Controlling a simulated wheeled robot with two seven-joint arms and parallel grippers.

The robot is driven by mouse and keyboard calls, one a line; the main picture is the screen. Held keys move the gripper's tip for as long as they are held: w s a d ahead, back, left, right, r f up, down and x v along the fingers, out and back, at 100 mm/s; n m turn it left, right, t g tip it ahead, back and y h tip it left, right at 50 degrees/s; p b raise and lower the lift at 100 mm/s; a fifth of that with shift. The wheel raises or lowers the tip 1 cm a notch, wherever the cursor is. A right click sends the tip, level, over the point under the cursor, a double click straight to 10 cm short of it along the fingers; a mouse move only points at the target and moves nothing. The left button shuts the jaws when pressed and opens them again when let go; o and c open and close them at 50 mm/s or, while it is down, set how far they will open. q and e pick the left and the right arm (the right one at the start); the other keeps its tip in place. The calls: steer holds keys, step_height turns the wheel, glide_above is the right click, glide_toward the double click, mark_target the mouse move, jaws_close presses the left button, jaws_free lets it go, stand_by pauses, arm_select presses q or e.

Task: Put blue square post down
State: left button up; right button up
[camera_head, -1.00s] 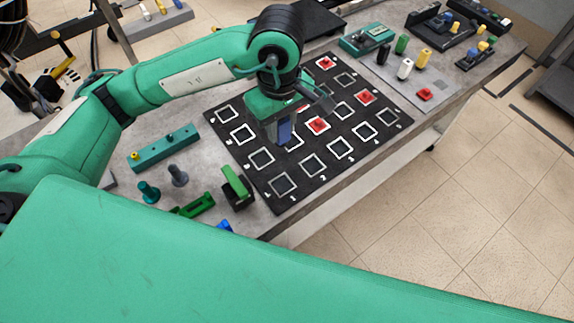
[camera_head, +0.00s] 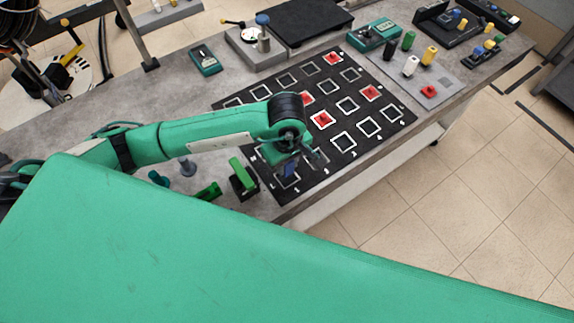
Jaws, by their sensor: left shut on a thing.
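My left gripper (camera_head: 288,162) is shut on the blue square post (camera_head: 290,171), which hangs below it, roughly upright. The post is over the near-left corner of the black mat (camera_head: 330,178), at the corner white-outlined square. I cannot tell whether its lower end touches the mat. My right gripper is not in view.
Red pieces sit on the mat, such as one in a middle square (camera_head: 323,119) and one at the far edge (camera_head: 333,58). A green clamp-like block (camera_head: 243,176) stands close left of the post. White (camera_head: 411,66) and yellow (camera_head: 428,55) cylinders stand on the right.

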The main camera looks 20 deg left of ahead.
arm_select(q)
step_height(320, 180, down, 2)
steer(key=shift+f, duration=0.3)
steer(key=shift+f, duration=0.15)
steer(key=o, duration=1)
